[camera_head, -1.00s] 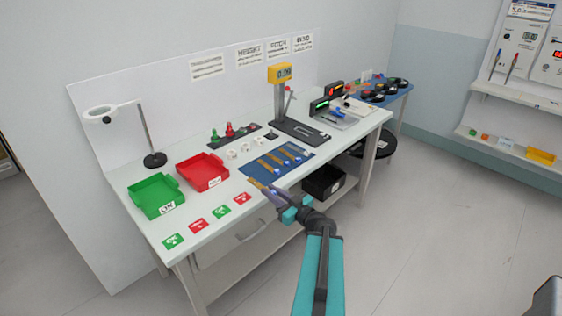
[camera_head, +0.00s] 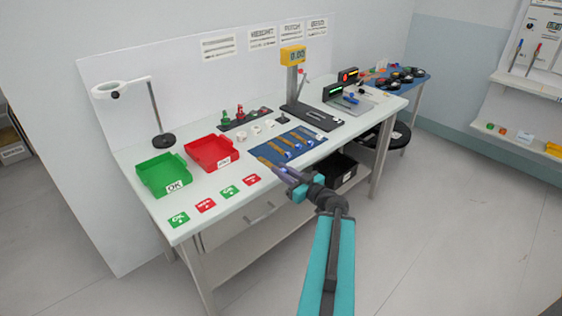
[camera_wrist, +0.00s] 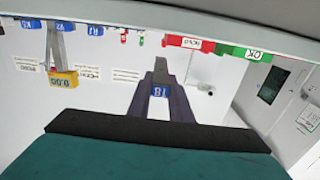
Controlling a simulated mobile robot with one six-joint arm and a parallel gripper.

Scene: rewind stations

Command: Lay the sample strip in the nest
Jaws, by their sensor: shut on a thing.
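My gripper (camera_head: 283,172) is over the front edge of the workbench. In the wrist view, its grey fingers (camera_wrist: 160,80) are shut on a sample strip with a blue labelled end (camera_wrist: 159,91). The strip's brown end (camera_head: 265,162) seems to stick out past the fingertips in the head view. Several other brown strips with blue ends (camera_head: 290,141) lie on a dark blue mat (camera_head: 309,146). A gauge with a yellow display (camera_head: 292,55) stands behind on a dark base (camera_head: 309,117); a nest there is too small to make out clearly.
A green bin (camera_head: 164,174) and a red bin (camera_head: 213,152) stand at the left. Green and red cards (camera_head: 205,205) lie in front of them. A magnifier lamp (camera_head: 158,110) stands behind. White round pieces (camera_head: 256,131) lie behind the mat. A black box (camera_head: 335,171) is below.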

